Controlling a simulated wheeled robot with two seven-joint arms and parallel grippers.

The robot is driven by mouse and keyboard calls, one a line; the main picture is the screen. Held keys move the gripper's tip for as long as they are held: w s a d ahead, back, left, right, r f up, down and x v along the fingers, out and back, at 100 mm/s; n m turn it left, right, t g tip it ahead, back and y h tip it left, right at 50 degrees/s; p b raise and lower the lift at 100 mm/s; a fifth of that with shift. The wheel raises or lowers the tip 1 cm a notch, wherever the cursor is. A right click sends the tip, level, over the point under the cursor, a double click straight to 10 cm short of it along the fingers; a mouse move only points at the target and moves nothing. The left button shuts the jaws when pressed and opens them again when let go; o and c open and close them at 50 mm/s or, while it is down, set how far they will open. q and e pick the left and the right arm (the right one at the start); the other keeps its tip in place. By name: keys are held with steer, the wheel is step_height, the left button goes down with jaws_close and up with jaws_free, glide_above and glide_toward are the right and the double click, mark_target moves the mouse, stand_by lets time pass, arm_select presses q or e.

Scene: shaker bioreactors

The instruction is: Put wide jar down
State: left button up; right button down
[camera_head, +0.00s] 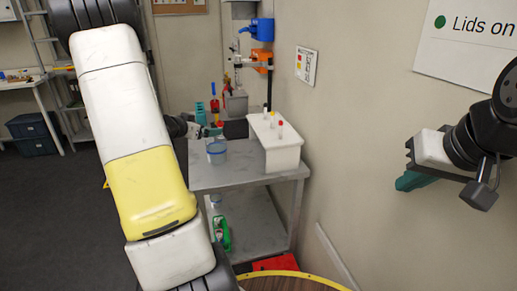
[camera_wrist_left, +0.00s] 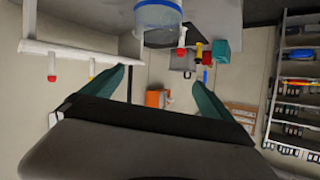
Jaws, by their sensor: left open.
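The wide jar (camera_head: 216,152) is clear with a blue band and stands upright on the grey table's top (camera_head: 236,176), near its left side. It also shows in the left wrist view (camera_wrist_left: 158,16) at the top edge, partly cut off. My left gripper (camera_head: 207,131) is just behind the jar in the head view, partly hidden by my arm.
A white rack (camera_head: 275,150) with several capped tubes stands right of the jar. The lower shelf (camera_head: 255,225) holds a green bottle (camera_head: 222,232). The wall is close on the right.

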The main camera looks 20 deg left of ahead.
arm_select(q)
steer(key=s+d+r+n+g+y, duration=0.1)
steer(key=s+d+r+y, duration=0.15)
steer(key=d+r, duration=0.3)
steer(key=s+d+r+n+g+y, duration=0.1)
steer(key=s+d+r+n, duration=0.1)
steer(key=s+d+r, duration=0.3)
steer(key=s+d+g+h, duration=0.4)
steer(key=s+d+g, duration=0.1)
steer(key=s+d, duration=1.3)
steer(key=s, duration=0.4)
steer(key=shift+d+f+m, duration=0.2)
steer(key=shift+f+m, duration=0.05)
steer(key=shift+m, duration=0.05)
